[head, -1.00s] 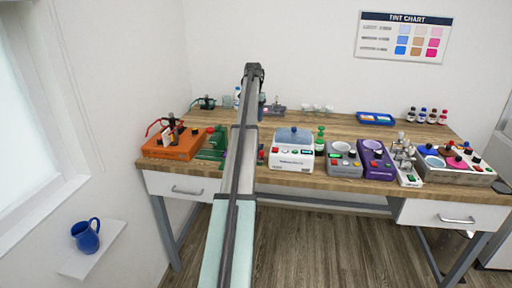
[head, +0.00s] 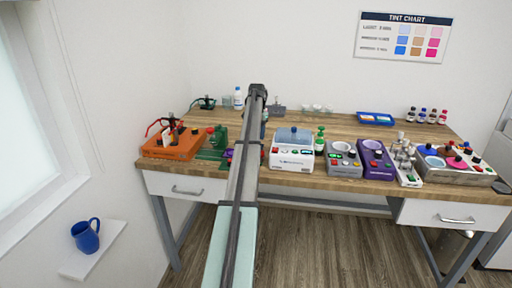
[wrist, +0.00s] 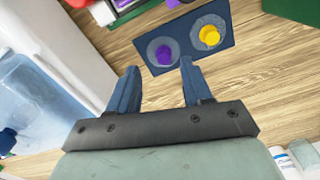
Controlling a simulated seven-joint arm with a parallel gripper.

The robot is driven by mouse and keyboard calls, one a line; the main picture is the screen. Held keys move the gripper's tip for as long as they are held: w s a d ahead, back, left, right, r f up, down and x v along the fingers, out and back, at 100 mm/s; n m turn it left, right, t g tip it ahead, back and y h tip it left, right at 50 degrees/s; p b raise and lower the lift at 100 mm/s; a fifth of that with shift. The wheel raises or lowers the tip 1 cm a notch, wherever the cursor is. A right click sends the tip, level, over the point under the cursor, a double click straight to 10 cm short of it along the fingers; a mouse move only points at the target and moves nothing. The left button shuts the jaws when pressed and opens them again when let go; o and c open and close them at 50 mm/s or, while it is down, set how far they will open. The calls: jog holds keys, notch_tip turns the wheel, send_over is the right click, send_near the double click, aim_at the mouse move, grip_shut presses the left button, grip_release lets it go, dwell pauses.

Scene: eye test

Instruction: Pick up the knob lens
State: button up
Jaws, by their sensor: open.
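In the wrist view a dark blue plate (wrist: 231,35) lies on the wooden table and bears two grey round discs. One disc has a purple knob (wrist: 165,54) in its middle, the other a yellow knob (wrist: 209,35). I cannot tell for sure which of them the task calls the knob lens. My gripper (wrist: 159,66) is open with nothing between its dark blue fingers. The purple knob shows just beyond the fingertips, between them in the picture; their height above it is unclear. In the head view my arm hides most of this spot.
A white machine with a blue see-through tank (wrist: 28,95) is at the left in the wrist view. A green block (wrist: 293,9) is at the top right. In the head view an orange box (head: 172,145) and a white device (head: 291,157) flank my arm.

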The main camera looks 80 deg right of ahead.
jog(key=shift+w+d+f, duration=0.1)
jog(key=shift+d+f, duration=0.05)
jog(key=shift+f, duration=1)
jog(key=shift+w+d+f, duration=0.1)
jog(key=shift+f, duration=1.05)
jog(key=shift+c, duration=0.3)
grip_shut()
